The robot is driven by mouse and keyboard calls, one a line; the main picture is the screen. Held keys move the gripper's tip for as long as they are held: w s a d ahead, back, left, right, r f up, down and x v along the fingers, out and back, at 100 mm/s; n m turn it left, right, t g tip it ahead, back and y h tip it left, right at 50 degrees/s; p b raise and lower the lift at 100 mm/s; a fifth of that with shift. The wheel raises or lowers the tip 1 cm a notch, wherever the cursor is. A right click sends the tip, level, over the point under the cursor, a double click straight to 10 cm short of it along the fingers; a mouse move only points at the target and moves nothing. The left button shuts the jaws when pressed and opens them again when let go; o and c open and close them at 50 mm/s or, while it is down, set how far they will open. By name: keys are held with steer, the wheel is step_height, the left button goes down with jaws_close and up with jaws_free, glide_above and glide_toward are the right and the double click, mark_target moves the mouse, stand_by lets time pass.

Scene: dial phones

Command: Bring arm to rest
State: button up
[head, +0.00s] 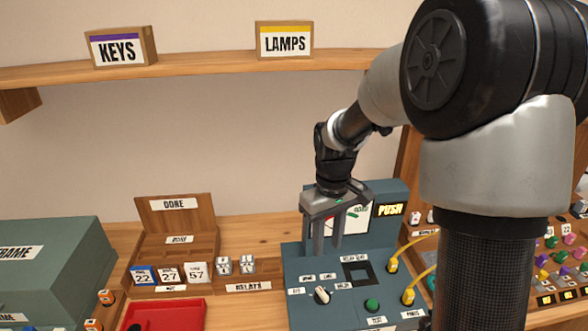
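My gripper (328,246) hangs from my arm, fingers pointing down, in front of the grey-green test panel's upright back. Its two fingers stand apart, with nothing seen between them. The fingertips are above the panel's sloping front (330,284), near the dark square socket (358,273). I cannot tell whether they touch the panel. My gripper covers part of the white meter (355,218) on the panel's back.
A wooden rack (176,204) marked DONE holds several numbered blocks left of the panel. A red tray (188,314) is in front of it. A large green box (60,262) stands far left. Yellow cables (420,240) and a board with coloured pegs (560,270) are at right. A shelf (210,65) runs above.

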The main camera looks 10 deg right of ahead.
steer(key=s+r+m+t+p, duration=0.2)
steer(key=s+r+m+t, duration=0.2)
steer(key=s+r, duration=1.3)
steer(key=shift+s+a+r+t, duration=0.2)
steer(key=shift+s+r+t, duration=0.1)
steer(key=shift+s+t, duration=0.65)
